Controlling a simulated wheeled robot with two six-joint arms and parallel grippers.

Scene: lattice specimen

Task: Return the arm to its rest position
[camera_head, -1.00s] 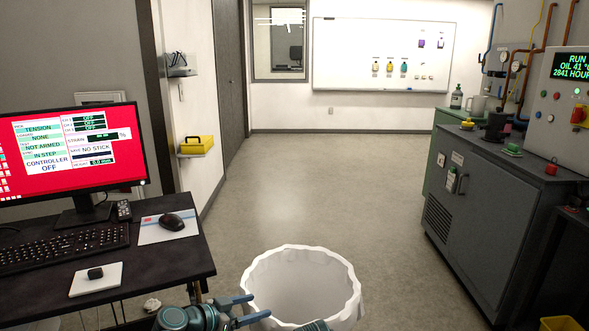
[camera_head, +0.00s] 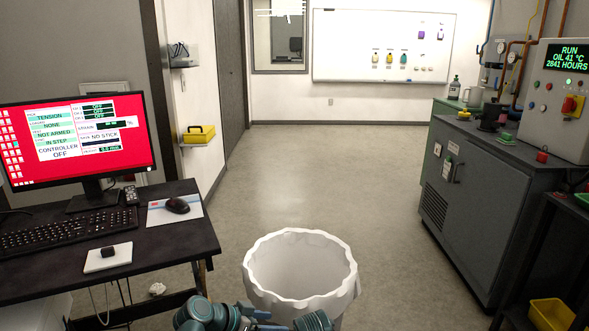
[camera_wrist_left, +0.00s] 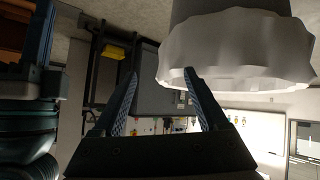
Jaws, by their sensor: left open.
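My left gripper (camera_head: 262,321) is low at the bottom edge of the head view, just in front of the white waste bin (camera_head: 300,262). Only part of its fingers shows there. In the left wrist view my left gripper (camera_wrist_left: 163,108) is open, its two patterned fingers apart with nothing between them. The bin (camera_wrist_left: 235,50) shows at the upper right of that view, beyond the fingers.
A black desk (camera_head: 130,255) with a monitor (camera_head: 75,138), keyboard (camera_head: 60,238) and mouse (camera_head: 177,205) stands at left. A grey cabinet (camera_head: 470,210) stands at right. A yellow bin (camera_head: 550,315) is at the lower right. The floor (camera_head: 310,175) beyond the waste bin is clear.

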